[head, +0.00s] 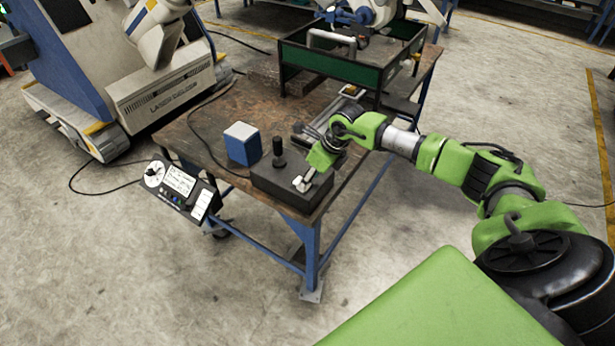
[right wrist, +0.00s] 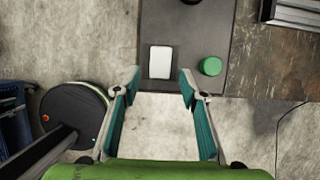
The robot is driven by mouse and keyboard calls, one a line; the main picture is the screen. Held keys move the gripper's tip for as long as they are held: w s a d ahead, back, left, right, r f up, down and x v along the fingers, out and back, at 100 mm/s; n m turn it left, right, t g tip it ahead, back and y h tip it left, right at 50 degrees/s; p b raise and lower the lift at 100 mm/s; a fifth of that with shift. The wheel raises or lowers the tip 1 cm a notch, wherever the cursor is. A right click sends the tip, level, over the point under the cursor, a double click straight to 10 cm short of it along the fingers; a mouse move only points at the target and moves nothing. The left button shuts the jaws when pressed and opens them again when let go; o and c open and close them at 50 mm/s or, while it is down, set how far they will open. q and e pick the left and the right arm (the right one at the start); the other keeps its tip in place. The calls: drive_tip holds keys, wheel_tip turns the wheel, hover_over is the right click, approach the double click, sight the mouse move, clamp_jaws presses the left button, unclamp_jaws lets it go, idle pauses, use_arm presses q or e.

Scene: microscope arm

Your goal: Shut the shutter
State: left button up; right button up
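A dark control box (head: 285,187) lies at the front corner of the work table. A black upright knob (head: 279,150) stands on it. In the right wrist view the box (right wrist: 185,25) carries a white rectangular pad (right wrist: 160,62) and a green round button (right wrist: 211,66). My right gripper (right wrist: 158,80) is open, its fingertips apart over the box's near edge, with nothing between them that I can see it grip. In the head view this gripper (head: 305,182) is low over the front end of the box. No part is clearly recognisable as a shutter. My left gripper is out of view.
A blue and white box (head: 242,144) stands beside the control box on the wooden table (head: 210,110). A green-walled tray (head: 330,62) stands at the back. A panel with a dial (head: 180,188) hangs at the table's left front. A laser welder (head: 160,90) stands left.

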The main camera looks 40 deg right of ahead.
drive_tip(key=shift+x, duration=1.1)
drive_tip(key=c, duration=1.1)
drive_tip(key=shift+w+a+g+h+b, duration=0.15)
drive_tip(key=shift+w+g+h+b, duration=0.15)
drive_tip(key=shift+w+g, duration=0.1)
drive_tip(key=shift+w+a+g+b, duration=0.1)
drive_tip(key=shift+g+b, duration=0.5)
drive_tip(key=shift+g, duration=0.1)
drive_tip(key=shift+w+g+h+b, duration=0.15)
drive_tip(key=shift+g+h+b, duration=0.35)
drive_tip(key=shift+b, duration=0.2)
drive_tip(key=shift+r+g+b, duration=0.25)
drive_tip(key=shift+g+b, duration=0.15)
